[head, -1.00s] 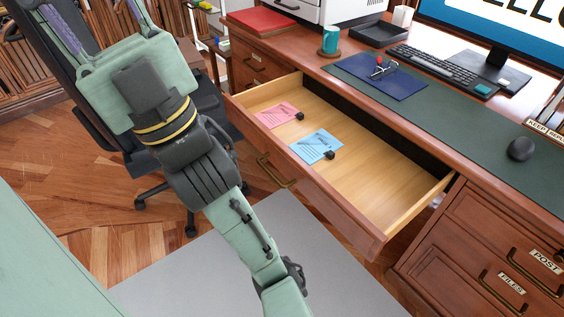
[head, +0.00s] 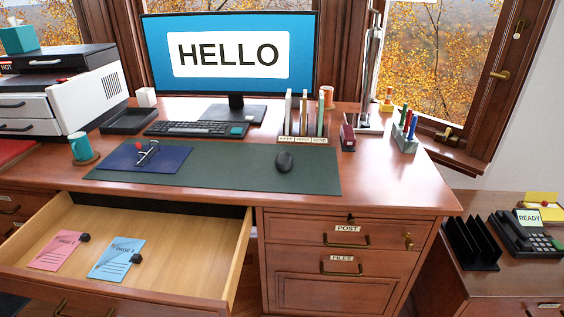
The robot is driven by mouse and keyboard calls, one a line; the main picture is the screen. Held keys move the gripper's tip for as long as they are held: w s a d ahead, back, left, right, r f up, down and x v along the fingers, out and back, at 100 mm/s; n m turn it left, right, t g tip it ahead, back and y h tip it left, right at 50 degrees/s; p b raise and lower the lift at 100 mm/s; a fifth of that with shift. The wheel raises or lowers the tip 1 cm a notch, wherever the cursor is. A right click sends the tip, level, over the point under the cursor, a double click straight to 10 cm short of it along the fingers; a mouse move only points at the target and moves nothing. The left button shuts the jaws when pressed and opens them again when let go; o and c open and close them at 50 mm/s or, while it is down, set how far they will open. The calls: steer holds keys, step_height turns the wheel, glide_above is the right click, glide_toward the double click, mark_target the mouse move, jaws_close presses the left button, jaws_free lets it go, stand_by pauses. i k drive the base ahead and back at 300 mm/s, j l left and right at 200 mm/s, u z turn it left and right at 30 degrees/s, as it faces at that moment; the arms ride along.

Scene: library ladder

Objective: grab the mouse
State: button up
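The mouse (head: 284,161) is a small dark, rounded computer mouse. It rests on the right part of the dark green desk mat (head: 228,178), in front of the upright file holder. Nothing covers it in the head view. My gripper does not show in the current head view, so its place relative to the mouse cannot be seen.
The wide drawer (head: 190,262) stands open, with pink (head: 57,250) and blue (head: 117,257) pages inside. The desk's front right (head: 390,185) is clear.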

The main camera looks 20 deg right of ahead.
mark_target(284, 161)
steer(key=i+l+z, duration=0.45)
steer(key=l, duration=0.15)
steer(key=i+l+u, duration=0.1)
steer(key=l, duration=0.25)
steer(key=i+l, duration=0.2)
steer(key=l, duration=0.15)
steer(key=i+l+u, duration=0.15)
steer(key=l, duration=0.2)
steer(key=i+l+u, duration=0.2)
steer(key=k+l, duration=0.05)
